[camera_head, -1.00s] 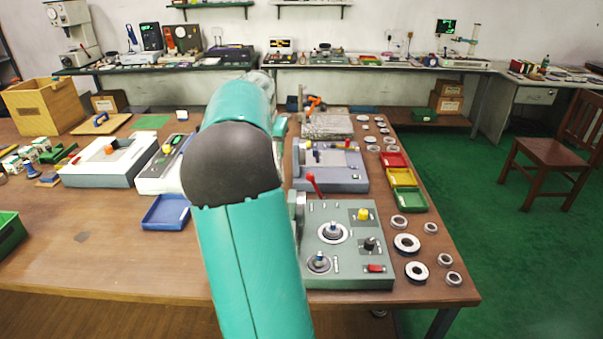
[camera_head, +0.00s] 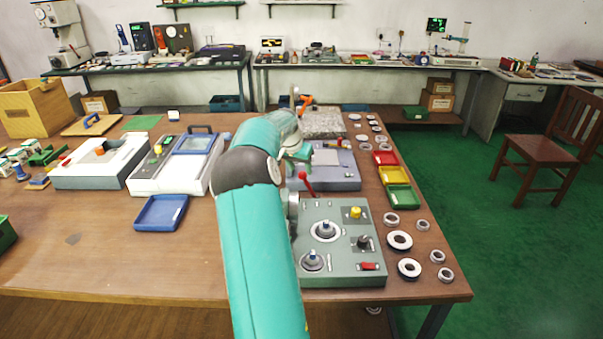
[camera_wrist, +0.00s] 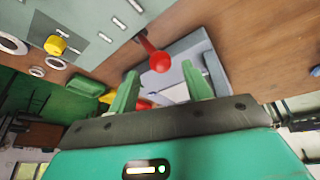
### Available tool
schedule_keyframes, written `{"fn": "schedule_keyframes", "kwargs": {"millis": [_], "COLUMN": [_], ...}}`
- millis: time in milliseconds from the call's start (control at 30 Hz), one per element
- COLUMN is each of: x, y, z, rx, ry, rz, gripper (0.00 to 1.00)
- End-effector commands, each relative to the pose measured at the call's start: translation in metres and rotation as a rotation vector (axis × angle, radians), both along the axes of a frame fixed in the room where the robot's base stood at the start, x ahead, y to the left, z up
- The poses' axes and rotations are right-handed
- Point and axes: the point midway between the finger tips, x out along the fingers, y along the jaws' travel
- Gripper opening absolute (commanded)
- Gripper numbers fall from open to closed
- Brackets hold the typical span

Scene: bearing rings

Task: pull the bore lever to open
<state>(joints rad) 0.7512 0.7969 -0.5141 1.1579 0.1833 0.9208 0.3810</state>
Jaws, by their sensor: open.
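A red lever with a ball end (camera_head: 306,183) stands at the back left of a grey-green control box (camera_head: 340,270). It leans up and to the left in the head view. In the wrist view, the red lever (camera_wrist: 146,42) shows with its ball toward me, and the box (camera_wrist: 90,22) fills the upper left. My gripper (camera_wrist: 159,74) is open and empty, its two green fingers apart. The red ball appears between the fingertips in the picture; I cannot tell how far beyond them it is. In the head view my arm hides most of the gripper.
A blue-grey machine (camera_head: 335,178) stands behind the control box. Red, yellow and green bins (camera_head: 397,175) and several bearing rings (camera_head: 399,240) line the table's right edge. A blue tray (camera_head: 161,213) lies left of my arm.

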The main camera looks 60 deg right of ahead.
Motion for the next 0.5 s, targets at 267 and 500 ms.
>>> {"fn": "schedule_keyframes", "kwargs": {"millis": [267, 500], "x": [-0.001, -0.001], "y": [-0.012, -0.013], "z": [-0.029, -0.031], "rx": [0.0, -0.001], "ry": [-0.001, -0.001], "rz": [0.001, 0.001], "gripper": [0.49, 0.49]}}
